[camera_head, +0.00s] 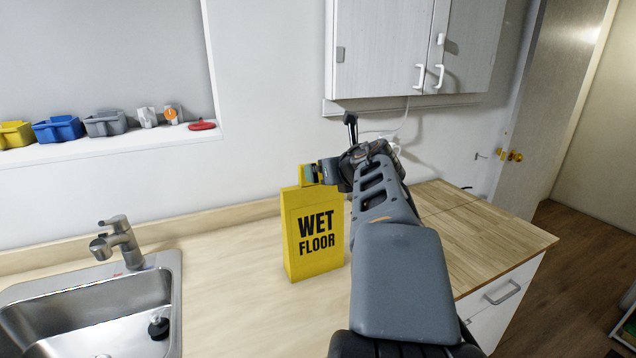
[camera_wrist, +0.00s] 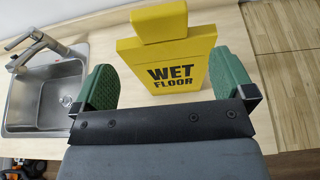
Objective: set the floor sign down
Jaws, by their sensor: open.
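The yellow floor sign (camera_head: 314,238), marked "WET FLOOR", stands upright on the wooden counter (camera_head: 230,270), to the right of the sink. Its narrower top piece shows beside my gripper (camera_head: 330,172) in the head view. In the wrist view the sign (camera_wrist: 190,50) stands ahead, between the two green finger pads of my gripper (camera_wrist: 166,88). The pads are wide apart and the gripper is open. The right pad looks close to the sign's side; I cannot tell if it touches.
A steel sink (camera_head: 95,310) with a faucet (camera_head: 118,240) is at the left. A wall cabinet (camera_head: 400,50) hangs above the counter at the back. A ledge holds several small bins (camera_head: 58,129). A wooden board (camera_head: 475,235) covers the counter's right end. Counter between sink and sign is clear.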

